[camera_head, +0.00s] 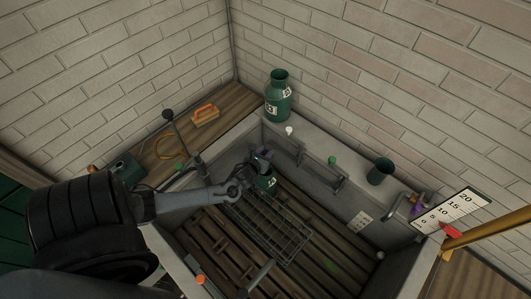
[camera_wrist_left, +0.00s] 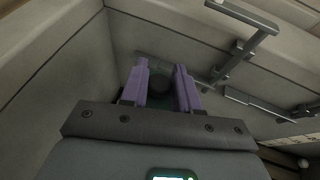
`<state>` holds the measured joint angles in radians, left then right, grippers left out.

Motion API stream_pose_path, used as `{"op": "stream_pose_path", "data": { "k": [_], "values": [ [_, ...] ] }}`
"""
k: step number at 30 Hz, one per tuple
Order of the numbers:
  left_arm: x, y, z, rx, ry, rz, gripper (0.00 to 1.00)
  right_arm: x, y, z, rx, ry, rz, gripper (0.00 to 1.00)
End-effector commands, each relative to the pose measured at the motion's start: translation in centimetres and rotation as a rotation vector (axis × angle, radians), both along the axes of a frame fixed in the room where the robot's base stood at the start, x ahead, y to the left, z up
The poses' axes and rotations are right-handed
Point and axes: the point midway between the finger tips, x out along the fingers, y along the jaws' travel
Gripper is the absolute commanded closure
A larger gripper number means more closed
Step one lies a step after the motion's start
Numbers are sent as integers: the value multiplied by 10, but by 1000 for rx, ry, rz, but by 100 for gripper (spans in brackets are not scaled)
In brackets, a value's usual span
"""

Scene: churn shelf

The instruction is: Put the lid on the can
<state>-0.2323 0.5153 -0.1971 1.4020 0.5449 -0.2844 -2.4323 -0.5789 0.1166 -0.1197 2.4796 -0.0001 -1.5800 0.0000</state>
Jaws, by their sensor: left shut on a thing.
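The can (camera_head: 278,104) is a green churn with white labels, upright on the ledge in the back corner; its top looks open. My left gripper (camera_head: 262,161) is over the sunken basin, in front of and below the can. It is shut on a small dark green piece with a white mark, apparently the lid (camera_head: 267,182). In the left wrist view the purple fingers (camera_wrist_left: 160,88) close around a dark green round shape, which is dim. The lid is apart from the can. My right gripper is not in view.
A wire rack (camera_head: 268,228) lies over the slatted basin floor. Metal brackets (camera_head: 325,180) stick out from the basin's back wall. A dark green cup (camera_head: 380,171) and a white knob (camera_head: 289,130) stand on the ledge. An orange-handled brush (camera_head: 205,114) lies on the left wooden shelf.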

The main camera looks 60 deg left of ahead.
Motion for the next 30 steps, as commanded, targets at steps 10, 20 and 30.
{"op": "stream_pose_path", "data": {
  "k": [10,20,30],
  "values": [
    [0,0,-45,1,0,0,100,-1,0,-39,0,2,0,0],
    [0,1,-72,1,-1,1,100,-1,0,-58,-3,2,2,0],
    [0,0,-76,1,0,0,100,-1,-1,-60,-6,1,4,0]
  ]
}}
